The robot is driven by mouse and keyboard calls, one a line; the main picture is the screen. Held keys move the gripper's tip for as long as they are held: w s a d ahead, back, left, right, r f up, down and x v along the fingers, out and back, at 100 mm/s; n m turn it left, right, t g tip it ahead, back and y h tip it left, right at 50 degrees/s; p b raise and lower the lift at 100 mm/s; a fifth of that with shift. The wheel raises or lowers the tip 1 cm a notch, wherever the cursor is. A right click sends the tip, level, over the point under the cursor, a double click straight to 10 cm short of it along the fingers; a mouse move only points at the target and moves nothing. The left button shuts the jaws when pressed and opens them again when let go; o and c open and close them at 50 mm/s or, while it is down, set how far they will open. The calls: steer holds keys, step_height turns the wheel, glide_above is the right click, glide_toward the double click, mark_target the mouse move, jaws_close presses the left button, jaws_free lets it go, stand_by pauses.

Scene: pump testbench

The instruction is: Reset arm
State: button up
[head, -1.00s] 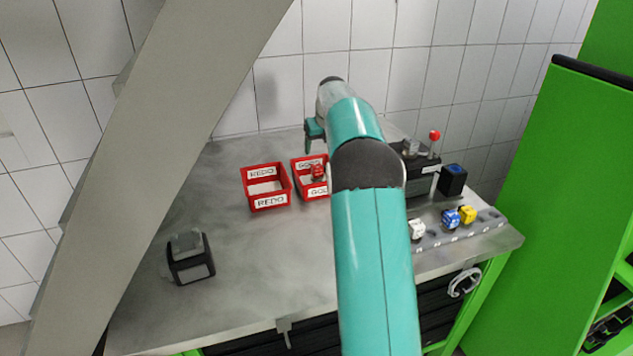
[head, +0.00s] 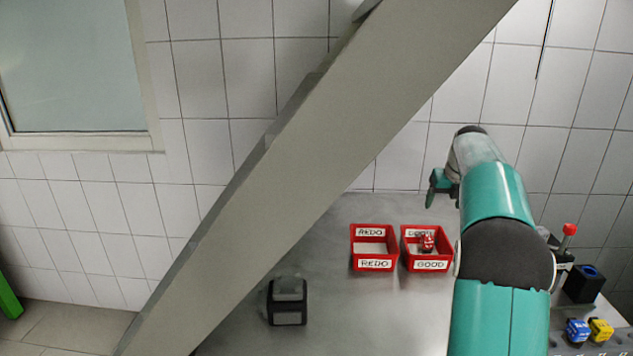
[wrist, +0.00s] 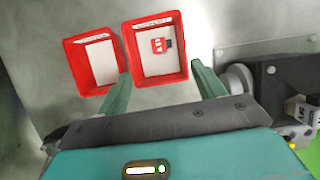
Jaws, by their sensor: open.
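My gripper (wrist: 164,88) is open and empty in the wrist view, its two green fingers spread apart above the table. Beyond the fingers is the red GOOD bin (wrist: 132,38), with a red pump part (wrist: 159,45) lying in it. In the head view my gripper (head: 440,187) hangs at the end of the raised teal arm, above and behind the GOOD bin (head: 428,265). The red part (head: 427,244) also shows there inside the bin. My arm hides part of the table's right side.
The red REDO bin (head: 374,263) stands left of the GOOD bin and looks empty. A black block device (head: 287,301) sits at the left of the grey table (head: 345,310). Blue (head: 578,331) and yellow (head: 600,330) parts and a red-knobbed lever (head: 569,230) are at the right. A diagonal beam (head: 300,150) crosses the view.

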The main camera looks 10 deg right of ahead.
steer(key=s+a+r+n, duration=0.4)
steer(key=s+a+n, duration=0.4)
steer(key=a+n, duration=0.25)
steer(key=s+a+r+n, duration=0.4)
steer(key=s+a+n, duration=0.5)
steer(key=a, duration=0.3)
steer(key=s+a+f+n, duration=0.3)
steer(key=s+n, duration=0.3)
steer(key=s, duration=0.1)
steer(key=s+a+f+n, duration=0.3)
steer(key=s+a+n, duration=0.1)
steer(key=s+n, duration=0.2)
steer(key=s+a+f+n+t+y, duration=0.1)
steer(key=s+a+f+n, duration=0.3)
steer(key=s+n, duration=0.3)
steer(key=shift+s+a, duration=0.25)
steer(key=shift+s, duration=0.25)
